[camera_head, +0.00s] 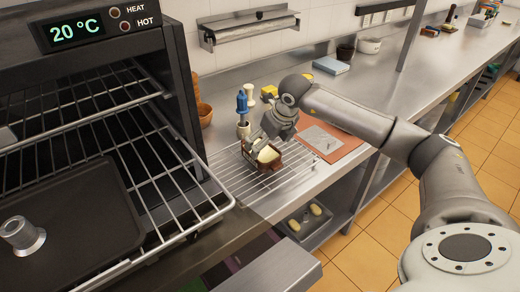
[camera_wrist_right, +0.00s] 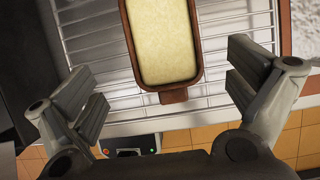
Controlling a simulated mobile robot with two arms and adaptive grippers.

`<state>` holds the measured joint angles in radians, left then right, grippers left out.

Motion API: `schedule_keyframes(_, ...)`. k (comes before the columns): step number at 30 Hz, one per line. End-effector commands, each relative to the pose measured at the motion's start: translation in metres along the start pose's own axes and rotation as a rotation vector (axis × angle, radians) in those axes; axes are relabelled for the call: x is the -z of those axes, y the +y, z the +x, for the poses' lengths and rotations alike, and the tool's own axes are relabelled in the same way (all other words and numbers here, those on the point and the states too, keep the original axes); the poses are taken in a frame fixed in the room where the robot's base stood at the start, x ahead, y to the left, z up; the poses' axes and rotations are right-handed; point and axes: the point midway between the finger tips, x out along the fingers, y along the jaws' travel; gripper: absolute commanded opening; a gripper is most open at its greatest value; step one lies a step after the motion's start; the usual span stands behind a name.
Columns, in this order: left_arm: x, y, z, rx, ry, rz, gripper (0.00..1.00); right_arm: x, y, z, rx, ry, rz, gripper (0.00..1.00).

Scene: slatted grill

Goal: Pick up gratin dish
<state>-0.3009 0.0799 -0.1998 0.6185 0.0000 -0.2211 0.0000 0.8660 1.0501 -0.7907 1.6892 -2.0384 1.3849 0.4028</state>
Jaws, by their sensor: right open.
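The gratin dish (camera_head: 269,155) is a brown rectangular dish with a pale yellow filling. It rests on a wire rack (camera_head: 290,175) on the steel counter, partly hidden by my right gripper (camera_head: 263,143) in the head view. In the right wrist view, the dish (camera_wrist_right: 162,42) points its near handle tab (camera_wrist_right: 173,96) toward the gripper. My right gripper (camera_wrist_right: 167,88) is open, with one finger on each side of the dish's near end and clear gaps to it. Its fingers hold nothing. My left gripper does not show.
The oven (camera_head: 100,130) with pulled-out wire shelves and a dark tray stands at the left. A blue-topped bottle (camera_head: 242,105) stands just behind the dish. An orange-brown board (camera_head: 335,140) lies to the right of the rack. The counter farther back has clear stretches.

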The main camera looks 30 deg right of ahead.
Motion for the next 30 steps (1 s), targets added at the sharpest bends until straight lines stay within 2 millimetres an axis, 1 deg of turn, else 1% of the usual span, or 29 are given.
schedule_keyframes(1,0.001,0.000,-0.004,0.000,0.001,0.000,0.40,-0.001,0.001,0.006,-0.002,0.001,0.000,1.00)
schedule_keyframes(3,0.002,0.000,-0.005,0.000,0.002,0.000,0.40,0.000,0.001,0.013,-0.002,0.001,0.000,1.00)
schedule_keyframes(7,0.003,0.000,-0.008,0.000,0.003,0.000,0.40,-0.001,0.000,0.020,-0.002,0.001,0.000,1.00)
schedule_keyframes(10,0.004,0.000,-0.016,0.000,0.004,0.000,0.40,-0.002,-0.002,0.028,-0.002,0.002,0.001,1.00)
schedule_keyframes(14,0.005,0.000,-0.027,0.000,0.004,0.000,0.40,-0.004,-0.005,0.045,-0.002,0.002,0.001,1.00)
schedule_keyframes(16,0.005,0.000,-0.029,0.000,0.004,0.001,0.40,-0.004,-0.005,0.055,-0.003,0.002,0.000,1.00)
schedule_keyframes(19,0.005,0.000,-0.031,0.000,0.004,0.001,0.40,-0.004,-0.005,0.065,-0.003,0.001,0.000,1.00)
schedule_keyframes(23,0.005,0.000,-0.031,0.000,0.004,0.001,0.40,-0.004,-0.005,0.070,-0.002,-0.002,-0.001,1.00)
schedule_keyframes(28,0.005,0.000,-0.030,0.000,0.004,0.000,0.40,-0.004,-0.005,0.070,-0.002,-0.002,-0.001,1.00)
schedule_keyframes(29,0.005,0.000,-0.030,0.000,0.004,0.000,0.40,-0.004,-0.005,0.070,-0.002,-0.002,-0.001,0.97)
schedule_keyframes(30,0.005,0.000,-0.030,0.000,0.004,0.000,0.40,-0.004,-0.005,0.070,-0.002,-0.002,-0.001,0.92)
